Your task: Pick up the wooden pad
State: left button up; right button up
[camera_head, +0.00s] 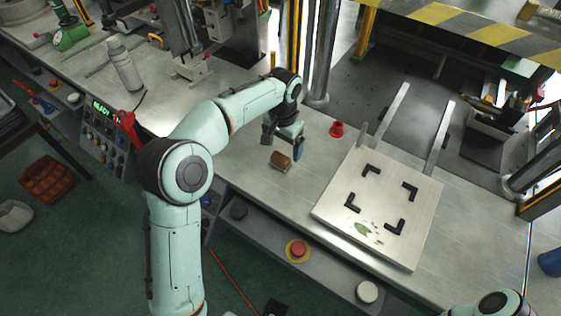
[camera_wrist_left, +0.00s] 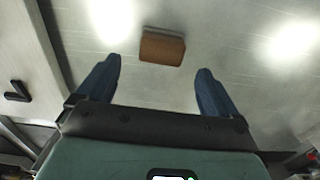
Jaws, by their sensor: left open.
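The wooden pad (camera_head: 281,161) is a small brown block on the metal table, left of the square plate in the head view. In the left wrist view the wooden pad (camera_wrist_left: 162,47) lies ahead of and between the two blue fingertips, with bare metal around it. My left gripper (camera_head: 285,142) is above the table close beside the pad, and its fingers are apart and empty. The same left gripper (camera_wrist_left: 160,75) shows open in the wrist view. Of my right arm only a link shows at the bottom right corner; its gripper is out of the picture.
A square light plate (camera_head: 335,203) with black corner brackets lies right of the pad. A red knob (camera_head: 337,129) stands behind it. Buttons (camera_head: 298,250) line the table's front edge. Metal posts (camera_head: 324,50) rise behind.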

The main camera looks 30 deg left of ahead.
aim_at(282, 155)
pick_arm(q)
notch_tip(282, 155, down, 5)
jog(key=shift+s+f+b, duration=0.1)
jog(key=shift+s+b, duration=0.05)
jog(key=shift+b, duration=0.2)
jog(key=shift+c, duration=0.3)
jog(key=c, duration=1.1)
